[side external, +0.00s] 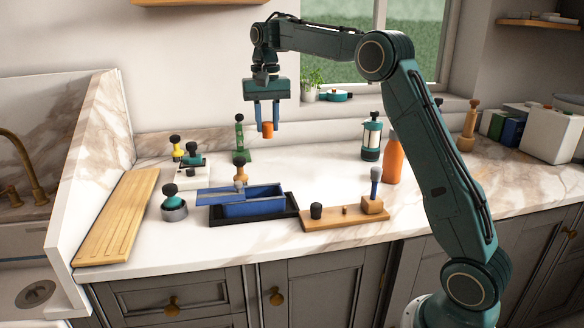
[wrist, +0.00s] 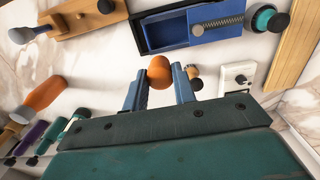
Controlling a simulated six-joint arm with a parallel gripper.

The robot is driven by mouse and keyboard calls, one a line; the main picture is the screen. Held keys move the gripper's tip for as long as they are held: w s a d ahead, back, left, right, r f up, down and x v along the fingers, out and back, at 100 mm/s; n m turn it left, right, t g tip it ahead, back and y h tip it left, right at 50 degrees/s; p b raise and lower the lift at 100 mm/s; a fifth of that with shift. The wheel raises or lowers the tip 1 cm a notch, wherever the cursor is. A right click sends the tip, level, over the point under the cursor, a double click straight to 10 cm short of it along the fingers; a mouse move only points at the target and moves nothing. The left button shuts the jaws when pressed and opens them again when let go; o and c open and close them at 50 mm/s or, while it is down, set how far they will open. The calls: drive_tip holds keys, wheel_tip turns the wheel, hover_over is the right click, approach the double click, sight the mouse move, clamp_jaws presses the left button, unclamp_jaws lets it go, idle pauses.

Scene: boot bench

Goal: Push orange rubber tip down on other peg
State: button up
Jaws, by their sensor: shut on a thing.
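My gripper (side external: 267,124) hangs above the back of the counter, fingers down, with an orange rubber tip (side external: 268,131) between them. In the wrist view the orange tip (wrist: 158,72) sits between the two blue fingers. A wooden board (side external: 333,221) stands at the counter's front right, well below and to the right of my gripper. A black tip (side external: 316,211) covers its left end, hiding what is under it. A short bare wooden peg (side external: 345,210) stands at the middle. In the wrist view the board (wrist: 72,27) is at the upper left.
A blue-handled tool (side external: 375,182) stands upright in the board's right block. A blue box (side external: 253,206) with a sliding lid is left of the board. A green stand (side external: 240,135) is close to my gripper's left. An orange bottle (side external: 392,160) stands behind the board. The counter's middle is clear.

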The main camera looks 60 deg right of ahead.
drive_tip(key=shift+s+d+f, duration=0.1)
drive_tip(key=s+d+f, duration=0.3)
drive_tip(key=s+f, duration=0.3)
drive_tip(key=s, duration=0.3)
drive_tip(key=s+d+f, duration=0.3)
drive_tip(key=s+f, duration=0.3)
drive_tip(key=s, duration=0.4)
drive_tip(key=shift+s+d, duration=0.2)
drive_tip(key=shift+d, duration=0.15)
drive_tip(key=shift+f, duration=0.35)
drive_tip(key=shift+f, duration=1.95)
drive_tip(key=shift+f, duration=1.4)
idle(1.9)
